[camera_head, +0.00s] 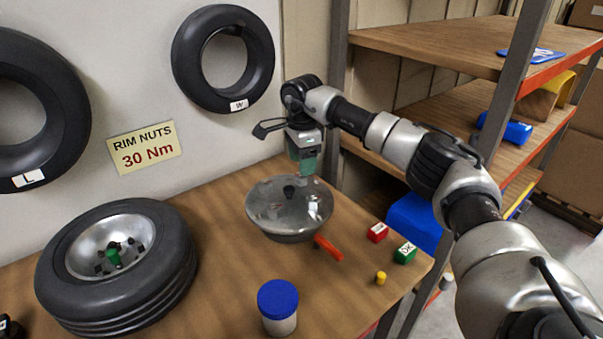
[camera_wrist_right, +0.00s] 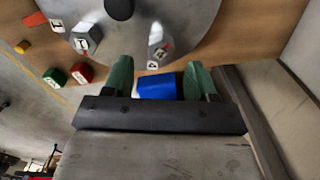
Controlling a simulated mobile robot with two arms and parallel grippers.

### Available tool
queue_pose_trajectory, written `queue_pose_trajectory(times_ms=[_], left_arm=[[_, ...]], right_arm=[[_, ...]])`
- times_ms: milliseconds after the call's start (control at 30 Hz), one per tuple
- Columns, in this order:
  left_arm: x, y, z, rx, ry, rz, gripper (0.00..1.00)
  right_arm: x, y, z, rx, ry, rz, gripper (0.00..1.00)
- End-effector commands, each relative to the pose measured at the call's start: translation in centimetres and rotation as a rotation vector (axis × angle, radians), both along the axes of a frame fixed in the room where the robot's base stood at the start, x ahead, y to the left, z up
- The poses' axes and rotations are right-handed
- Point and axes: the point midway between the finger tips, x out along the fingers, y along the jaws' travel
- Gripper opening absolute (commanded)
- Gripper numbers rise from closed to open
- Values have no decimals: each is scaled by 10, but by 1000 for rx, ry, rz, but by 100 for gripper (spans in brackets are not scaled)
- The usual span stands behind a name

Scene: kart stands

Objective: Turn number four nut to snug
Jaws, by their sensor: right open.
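My right gripper (camera_head: 303,158) is open, its green fingers hanging over the far right edge of a shiny round metal disc (camera_head: 270,207) with a black knob. In the right wrist view, the open fingers (camera_wrist_right: 158,80) point at the disc's rim, and a pale numbered piece (camera_wrist_right: 158,44) shows just beyond the gap. Two more pale numbered pieces, one (camera_wrist_right: 85,38) and another (camera_wrist_right: 56,24), show at left. I cannot tell for sure which is number four. A black tyre with a metal rim (camera_head: 112,245) lies at left, with a green piece at its hub. My left gripper is out of view.
An orange-red handle (camera_head: 328,247), a red cube (camera_head: 377,232), a green cube (camera_head: 404,253) and a yellow piece (camera_head: 381,278) are right of the disc. A blue-lidded jar (camera_head: 278,300) stands in front. A shelf (camera_head: 450,50) rises behind at right. A sign (camera_head: 145,148) reads "RIM NUTS 30 Nm".

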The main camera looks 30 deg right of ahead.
Motion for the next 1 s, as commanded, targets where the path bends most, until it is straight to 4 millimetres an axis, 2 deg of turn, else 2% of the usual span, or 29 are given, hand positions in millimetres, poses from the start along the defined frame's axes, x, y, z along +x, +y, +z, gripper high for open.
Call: queue_pose_trajectory(times_ms=[100, 300, 633, 933, 1000], left_arm=[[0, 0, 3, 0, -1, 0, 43], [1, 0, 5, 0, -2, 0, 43], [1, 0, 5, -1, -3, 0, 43], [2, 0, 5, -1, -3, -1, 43], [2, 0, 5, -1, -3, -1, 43]], right_arm=[[-1, 0, -20, 0, 3, 1, 57], [0, 0, -40, -2, 1, 1, 57], [0, 0, -43, -1, -1, 1, 57], [0, 0, -42, 0, -1, 1, 12], [0, 0, -42, 0, -1, 1, 8]])
